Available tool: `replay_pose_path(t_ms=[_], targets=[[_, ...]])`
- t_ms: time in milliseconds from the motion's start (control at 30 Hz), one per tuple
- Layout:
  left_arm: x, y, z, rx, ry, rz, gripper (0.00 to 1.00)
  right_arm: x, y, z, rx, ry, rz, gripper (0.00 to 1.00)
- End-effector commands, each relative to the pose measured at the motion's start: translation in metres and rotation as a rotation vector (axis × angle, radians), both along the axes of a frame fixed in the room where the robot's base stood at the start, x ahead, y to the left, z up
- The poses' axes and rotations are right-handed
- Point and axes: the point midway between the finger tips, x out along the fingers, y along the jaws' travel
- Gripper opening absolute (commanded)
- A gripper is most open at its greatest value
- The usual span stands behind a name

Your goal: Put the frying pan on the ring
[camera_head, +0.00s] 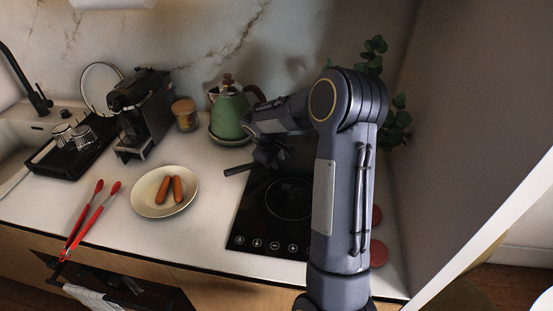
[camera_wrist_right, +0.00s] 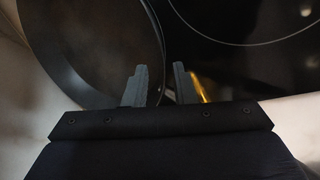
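The black hob (camera_head: 256,218) lies on the counter, with a ring (camera_head: 290,215) outlined on its front part. The frying pan is mostly hidden by my right arm in the head view; a dark handle (camera_head: 238,169) sticks out to the left there. In the right wrist view the dark pan (camera_wrist_right: 85,45) fills the upper left, beside the hob's glass. My right gripper (camera_wrist_right: 158,82) is open, one finger over the pan's inside and one beyond its rim. In the head view this gripper (camera_head: 266,157) is dark and partly hard to make out. My left gripper is not in view.
A plate (camera_head: 149,208) with two sausages stands left of the hob, with red tongs (camera_head: 91,219) further left. A green kettle (camera_head: 229,110), a jar (camera_head: 186,115) and a coffee machine (camera_head: 142,111) stand behind. A plant and side wall are at right.

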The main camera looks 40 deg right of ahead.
Motion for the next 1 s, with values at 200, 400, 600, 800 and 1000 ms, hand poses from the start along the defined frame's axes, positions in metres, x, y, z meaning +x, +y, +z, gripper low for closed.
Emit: replay_pose_path(t_ms=[200,400,600,800,1000], targets=[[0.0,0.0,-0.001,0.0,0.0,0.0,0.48,0.0,0.008,0.024,-0.001,-0.005,0.001,0.24],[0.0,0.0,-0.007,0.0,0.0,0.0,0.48,-0.004,0.025,0.065,-0.002,-0.007,0.002,0.24],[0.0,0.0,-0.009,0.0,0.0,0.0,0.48,-0.007,0.038,0.099,-0.001,-0.004,0.002,0.24],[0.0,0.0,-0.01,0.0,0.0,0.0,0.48,-0.009,0.044,0.113,0.0,-0.001,0.001,0.24],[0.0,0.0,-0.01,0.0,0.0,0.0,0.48,-0.024,0.055,0.123,0.041,-0.029,-0.009,0.24]])
